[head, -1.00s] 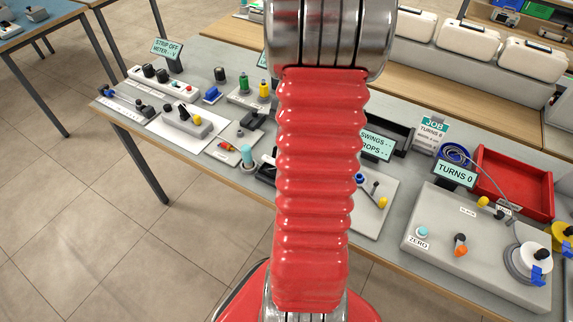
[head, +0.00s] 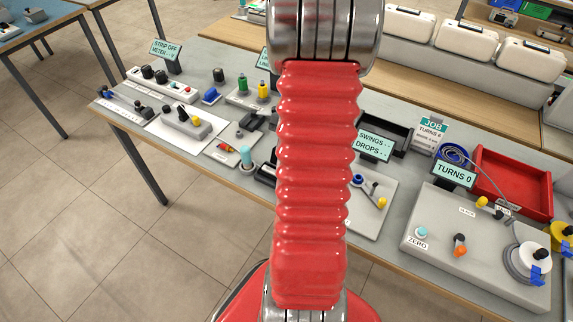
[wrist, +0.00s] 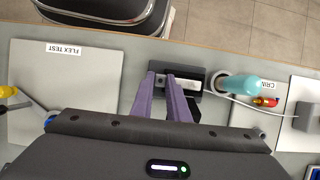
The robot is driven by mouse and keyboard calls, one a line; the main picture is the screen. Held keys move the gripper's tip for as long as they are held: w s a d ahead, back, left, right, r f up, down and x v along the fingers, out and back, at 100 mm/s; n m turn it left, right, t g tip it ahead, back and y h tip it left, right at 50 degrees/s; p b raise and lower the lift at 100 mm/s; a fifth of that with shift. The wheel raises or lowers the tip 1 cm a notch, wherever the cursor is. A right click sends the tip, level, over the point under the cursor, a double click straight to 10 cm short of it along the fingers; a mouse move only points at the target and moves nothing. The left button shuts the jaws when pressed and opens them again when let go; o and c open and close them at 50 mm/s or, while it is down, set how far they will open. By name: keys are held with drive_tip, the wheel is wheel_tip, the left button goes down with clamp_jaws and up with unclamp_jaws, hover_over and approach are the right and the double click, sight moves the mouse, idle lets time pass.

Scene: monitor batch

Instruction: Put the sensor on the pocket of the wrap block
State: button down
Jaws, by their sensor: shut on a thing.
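My gripper (wrist: 161,78) shows in the wrist view as two purple fingers close together, pointing up over the bench. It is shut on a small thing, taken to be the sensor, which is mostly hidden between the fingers. A black block (wrist: 191,88) with a pale strip on top, apparently the wrap block, lies at the fingertips and just right of them. A thin white cable runs from the right toward this block. Whether the sensor touches the block or its pocket cannot be told. In the head view my arm hides the gripper, and part of a dark block (head: 266,173) shows beside it.
A cyan-topped cylinder (wrist: 240,87) stands close right of the block. The grey flex test plate (wrist: 70,85) lies left. In the head view, the turns box (head: 470,250) and red tray (head: 512,185) are right. The bench's front edge runs close by.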

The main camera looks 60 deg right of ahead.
drive_tip(key=c, duration=1.7)
unclamp_jaws()
drive_tip(key=v, duration=1.2)
drive_tip(key=shift+r, duration=0.1)
drive_tip(key=shift+a, duration=0.1)
